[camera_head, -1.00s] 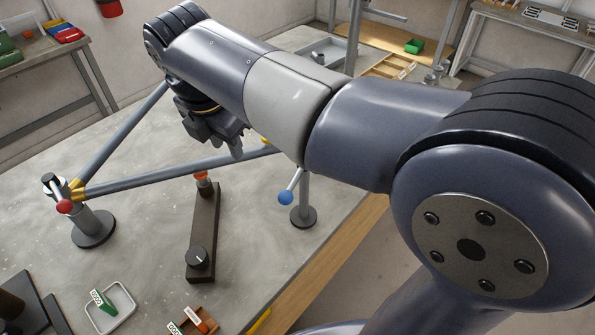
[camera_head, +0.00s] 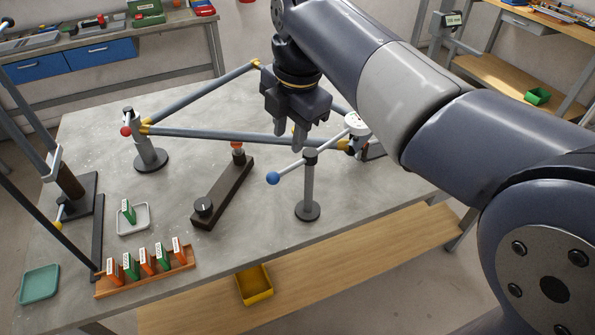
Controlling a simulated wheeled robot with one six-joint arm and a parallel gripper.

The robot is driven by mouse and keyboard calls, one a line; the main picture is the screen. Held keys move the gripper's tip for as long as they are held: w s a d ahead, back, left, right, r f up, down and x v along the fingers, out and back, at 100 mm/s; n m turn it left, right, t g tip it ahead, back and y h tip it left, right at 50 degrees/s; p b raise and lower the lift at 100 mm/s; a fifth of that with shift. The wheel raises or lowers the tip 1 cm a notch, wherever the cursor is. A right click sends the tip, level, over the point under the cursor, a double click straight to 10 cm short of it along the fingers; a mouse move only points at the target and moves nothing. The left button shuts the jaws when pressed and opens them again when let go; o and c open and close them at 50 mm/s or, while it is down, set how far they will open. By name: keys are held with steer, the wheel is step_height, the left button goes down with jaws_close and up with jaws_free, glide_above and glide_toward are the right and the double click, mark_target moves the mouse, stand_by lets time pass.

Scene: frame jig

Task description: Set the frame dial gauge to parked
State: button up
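The dial gauge (camera_head: 355,123) has a white round face and sits at the right end of a swing arm on a grey post (camera_head: 308,185). A blue ball knob (camera_head: 273,178) is on the arm's other end, toward the left front. The gauge is close to the right corner of the triangular tube frame (camera_head: 215,134); I cannot tell if it touches. My gripper (camera_head: 290,138) points down above the frame's front tube, left of the gauge and behind the blue knob in the picture. Its two fingers look apart with nothing between them. Any park mark is not visible.
A red-knobbed post (camera_head: 150,155) holds the frame's left corner. A rack of orange and green tags (camera_head: 150,275), a white tray (camera_head: 133,222) and a teal tray (camera_head: 39,284) are at front left.

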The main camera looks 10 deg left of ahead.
mark_target(284, 170)
steer(key=f, duration=0.3)
steer(key=a+f, duration=0.1)
steer(key=f, duration=0.2)
steer(key=w+f, duration=0.1)
steer(key=f, duration=0.2)
steer(key=shift+a+f, duration=0.2)
steer(key=shift+f, duration=0.2)
steer(key=shift+c, duration=0.4)
jaws_close()
